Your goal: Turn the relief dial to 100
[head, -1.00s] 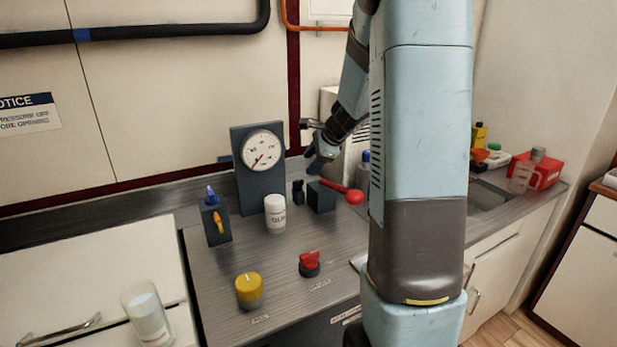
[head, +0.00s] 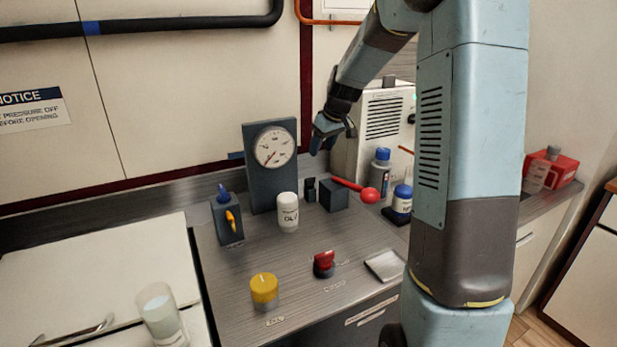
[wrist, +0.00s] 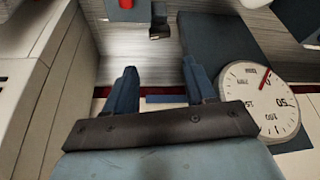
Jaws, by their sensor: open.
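A yellow knob (head: 264,288) with a pale line on its top stands on the grey counter (head: 235,275) near the front left. A red knob (head: 324,262) on a dark base stands to its right and farther back. Each has a small label in front of it, too blurred to read, so I cannot tell which is the relief dial. A white round gauge (head: 273,147) on a dark upright block has a red needle pointing lower left; it also shows in the wrist view (wrist: 260,100). My gripper (head: 326,135) is open and empty in the wrist view (wrist: 159,72), high behind the counter items, away from both knobs.
A white bottle (head: 288,212) stands before the gauge. A dark box with a red-balled lever (head: 370,195) sits right of it. A block with a yellow lever (head: 231,221) is at left. Blue-capped bottles (head: 402,197) stand at right. Counter between the knobs is clear.

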